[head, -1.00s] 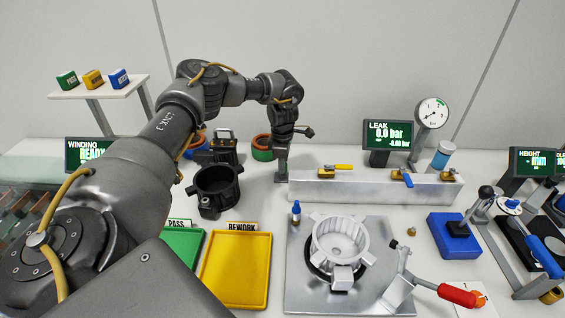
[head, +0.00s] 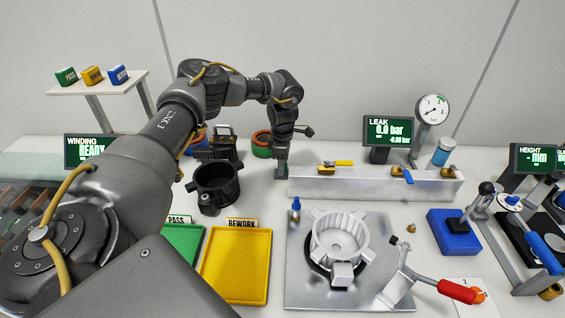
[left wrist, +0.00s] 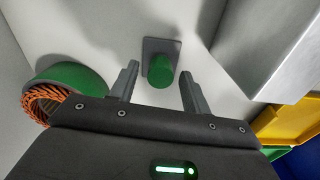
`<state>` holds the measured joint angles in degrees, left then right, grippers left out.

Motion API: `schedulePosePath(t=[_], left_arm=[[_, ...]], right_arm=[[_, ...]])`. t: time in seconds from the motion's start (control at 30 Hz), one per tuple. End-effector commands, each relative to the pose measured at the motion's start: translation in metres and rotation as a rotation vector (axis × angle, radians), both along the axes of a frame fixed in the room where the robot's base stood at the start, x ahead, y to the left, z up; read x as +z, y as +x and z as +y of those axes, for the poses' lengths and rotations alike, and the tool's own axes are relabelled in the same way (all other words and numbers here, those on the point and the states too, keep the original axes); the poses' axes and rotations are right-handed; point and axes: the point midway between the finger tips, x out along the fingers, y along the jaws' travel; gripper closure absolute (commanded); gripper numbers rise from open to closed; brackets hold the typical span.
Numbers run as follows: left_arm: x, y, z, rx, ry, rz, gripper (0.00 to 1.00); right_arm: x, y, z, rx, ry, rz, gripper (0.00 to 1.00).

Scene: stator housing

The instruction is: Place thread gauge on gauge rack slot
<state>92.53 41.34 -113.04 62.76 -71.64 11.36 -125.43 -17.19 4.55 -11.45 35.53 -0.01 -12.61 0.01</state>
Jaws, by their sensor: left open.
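The thread gauge, seen as a green cylindrical handle (left wrist: 160,72), stands over a small grey square base (left wrist: 163,45) in the left wrist view. The base looks like the gauge rack slot; how deep the gauge sits in it is hidden. My left gripper (left wrist: 158,78) is open, with one finger on either side of the green handle and a visible gap to each. In the head view my left gripper (head: 281,168) is low at the back of the bench, just left of the leak fixture, and mostly hides the gauge. My right gripper is not in view.
The long grey leak fixture block (head: 375,187) stands close on the right of my left gripper. A green ring with copper winding (left wrist: 62,90) lies to its left. A black housing (head: 216,183) and a yellow rework tray (head: 236,265) are nearer the front.

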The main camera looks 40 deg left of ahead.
Motion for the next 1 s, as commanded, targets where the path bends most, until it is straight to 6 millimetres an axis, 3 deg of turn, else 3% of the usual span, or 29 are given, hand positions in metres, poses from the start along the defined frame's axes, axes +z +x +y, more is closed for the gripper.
schedulePosePath(t=[0.17, 0.47, 0.67, 1.0], left_arm=[[0.017, 0.001, 0.0, 0.0, 0.0, -0.005, 0.52], [0.081, 0.002, 0.0, -0.001, -0.001, -0.006, 0.52], [0.118, 0.001, 0.0, -0.001, 0.001, -0.004, 0.52], [0.132, 0.0, 0.0, -0.001, 0.001, -0.001, 0.52]], right_arm=[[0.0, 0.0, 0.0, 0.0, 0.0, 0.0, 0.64], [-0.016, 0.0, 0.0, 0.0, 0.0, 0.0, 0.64], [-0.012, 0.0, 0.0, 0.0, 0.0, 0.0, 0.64], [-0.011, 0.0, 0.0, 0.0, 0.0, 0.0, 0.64]])
